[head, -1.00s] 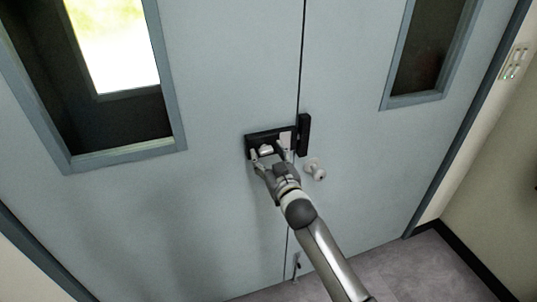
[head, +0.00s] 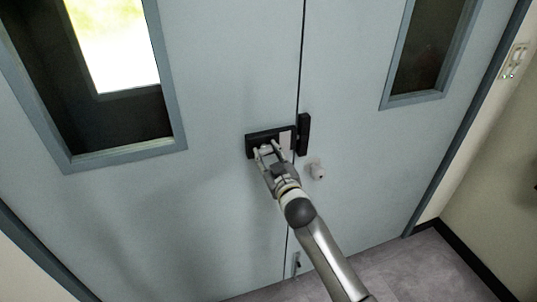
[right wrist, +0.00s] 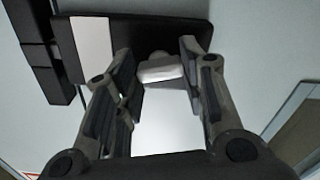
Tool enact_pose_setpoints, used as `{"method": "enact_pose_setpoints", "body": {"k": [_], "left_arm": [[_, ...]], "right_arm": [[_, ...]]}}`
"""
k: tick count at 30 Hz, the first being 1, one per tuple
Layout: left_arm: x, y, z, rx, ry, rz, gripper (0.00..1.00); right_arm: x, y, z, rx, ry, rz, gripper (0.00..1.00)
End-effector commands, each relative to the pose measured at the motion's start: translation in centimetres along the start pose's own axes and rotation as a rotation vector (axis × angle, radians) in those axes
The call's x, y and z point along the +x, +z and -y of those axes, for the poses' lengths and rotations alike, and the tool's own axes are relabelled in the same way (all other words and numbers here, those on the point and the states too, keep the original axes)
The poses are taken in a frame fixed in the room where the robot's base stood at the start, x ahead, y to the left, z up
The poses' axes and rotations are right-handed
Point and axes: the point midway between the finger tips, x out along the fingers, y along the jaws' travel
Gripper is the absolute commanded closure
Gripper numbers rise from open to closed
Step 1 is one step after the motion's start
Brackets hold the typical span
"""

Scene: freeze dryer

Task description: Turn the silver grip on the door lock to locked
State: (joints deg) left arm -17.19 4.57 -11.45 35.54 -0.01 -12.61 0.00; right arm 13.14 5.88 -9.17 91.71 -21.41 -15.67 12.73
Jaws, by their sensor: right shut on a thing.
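The door lock is a black case (head: 257,140) with a pale plate (head: 285,141) at its right end, mounted on the left door leaf beside the seam. Its silver grip (right wrist: 160,68) shows in the right wrist view and lies crosswise to the fingers. My right gripper (head: 267,150) reaches up to the lock from below, its fingers shut on the silver grip. In the right wrist view, the fingers (right wrist: 161,62) stand on either side of the grip. My left gripper is not in view.
A black catch (head: 304,134) sits on the right leaf across the seam. A pale round knob (head: 317,171) sticks out below it, just right of my gripper. Both leaves have framed windows. The door surface left of the lock is clear.

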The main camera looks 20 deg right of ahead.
Motion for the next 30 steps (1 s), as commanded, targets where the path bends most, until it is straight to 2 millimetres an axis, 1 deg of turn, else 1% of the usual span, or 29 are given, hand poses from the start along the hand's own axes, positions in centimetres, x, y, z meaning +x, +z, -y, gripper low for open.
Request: {"method": "enact_pose_setpoints", "body": {"k": [7,8,12,13,23,26,30], "left_arm": [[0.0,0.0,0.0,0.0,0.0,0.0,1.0],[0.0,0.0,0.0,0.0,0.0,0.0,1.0],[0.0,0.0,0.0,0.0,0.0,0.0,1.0],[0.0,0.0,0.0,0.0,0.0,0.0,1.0],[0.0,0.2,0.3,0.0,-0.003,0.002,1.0],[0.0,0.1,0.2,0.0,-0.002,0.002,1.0],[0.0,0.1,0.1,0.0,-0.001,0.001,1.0]], "right_arm": [[0.0,-0.1,0.0,-0.006,0.0,-0.001,0.86],[0.0,-0.1,0.0,-0.006,0.0,-0.001,0.61],[0.0,-0.1,0.0,-0.005,0.0,-0.001,0.43],[0.0,-0.1,0.0,-0.005,0.0,-0.001,0.41],[-0.1,0.0,0.0,-0.005,0.0,0.0,0.41],[-0.8,0.1,0.0,-0.004,0.0,0.001,0.41],[-2.9,0.1,0.0,-0.004,-0.001,0.001,0.41]]}}
